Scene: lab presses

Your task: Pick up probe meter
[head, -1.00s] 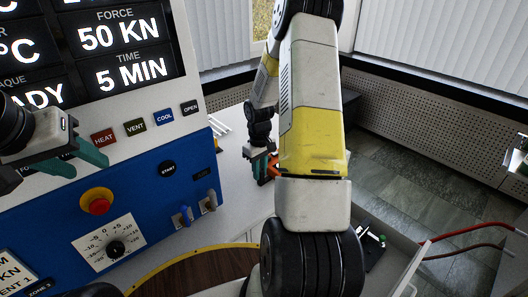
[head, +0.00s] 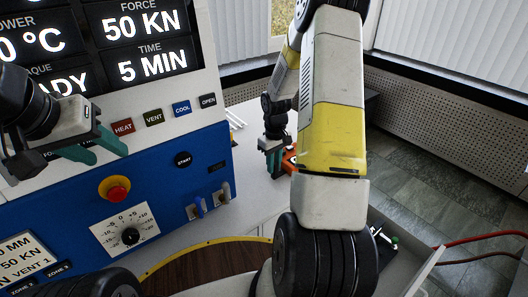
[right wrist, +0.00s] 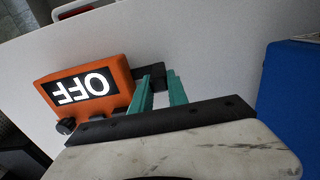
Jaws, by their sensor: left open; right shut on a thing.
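The probe meter (right wrist: 88,88) is an orange box with a lit display reading OFF, upside down in the right wrist view. In the head view only a bit of its orange body (head: 290,160) shows on the white bench, partly hidden by my right arm. My right gripper (right wrist: 160,90) has its teal fingers shut on the meter's dark part (right wrist: 150,77) at one side. It also shows in the head view (head: 271,158). My left gripper (head: 106,150) is open and empty, in front of the press panel. I cannot tell whether the meter is off the bench.
The blue and white press panel (head: 165,190) with buttons and a red knob (head: 117,190) stands at left, close to my left gripper. White bench top (head: 250,190) lies around the meter. An open drawer (head: 430,265) and red hose (head: 480,240) are at right.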

